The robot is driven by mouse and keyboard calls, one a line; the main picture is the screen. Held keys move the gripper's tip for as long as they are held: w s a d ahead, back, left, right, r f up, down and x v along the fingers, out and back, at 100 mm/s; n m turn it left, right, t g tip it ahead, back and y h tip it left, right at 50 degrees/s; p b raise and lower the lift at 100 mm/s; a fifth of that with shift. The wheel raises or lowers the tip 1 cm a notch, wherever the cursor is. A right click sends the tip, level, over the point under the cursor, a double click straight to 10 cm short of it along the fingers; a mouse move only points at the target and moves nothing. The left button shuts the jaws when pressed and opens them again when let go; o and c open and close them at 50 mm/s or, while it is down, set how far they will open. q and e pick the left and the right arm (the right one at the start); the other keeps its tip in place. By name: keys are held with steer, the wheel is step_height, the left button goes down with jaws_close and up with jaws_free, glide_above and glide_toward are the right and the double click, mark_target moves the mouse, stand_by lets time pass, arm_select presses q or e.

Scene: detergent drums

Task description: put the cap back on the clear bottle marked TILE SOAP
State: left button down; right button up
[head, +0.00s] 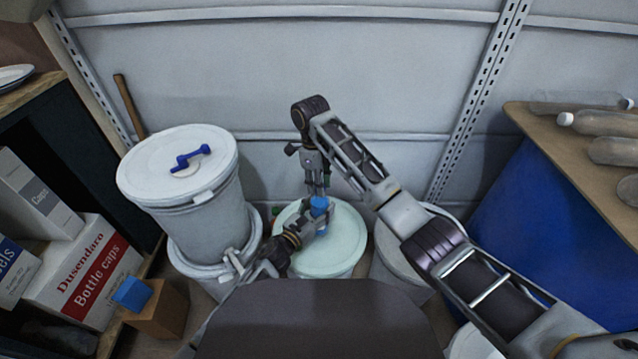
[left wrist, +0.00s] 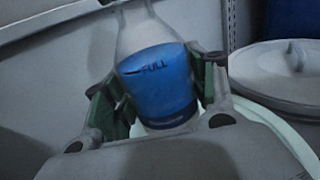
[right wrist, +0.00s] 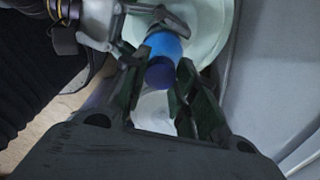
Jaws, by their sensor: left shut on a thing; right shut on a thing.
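My left gripper (head: 308,230) is shut on the clear bottle (left wrist: 135,30) in the left wrist view, with its green-padded fingers on either side of the blue label (left wrist: 158,85). The label reads FULL; I cannot read TILE SOAP. The bottle's top runs out of that view. My right gripper (head: 317,187) comes down from above, shut on a blue piece that looks like the cap (right wrist: 160,74). In the right wrist view it lies between the fingers, its dark end towards the camera. The blue also shows in the head view (head: 319,204). I cannot tell whether cap and bottle touch.
A pale green drum lid (head: 345,245) lies beneath the grippers. A stacked white drum (head: 195,215) with a blue tool (head: 192,157) stands left. Clear bottles (head: 605,123) lie on a right-hand shelf.

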steer(key=shift+m, duration=0.5)
steer(key=o, duration=0.6)
steer(key=shift+r, duration=2.25)
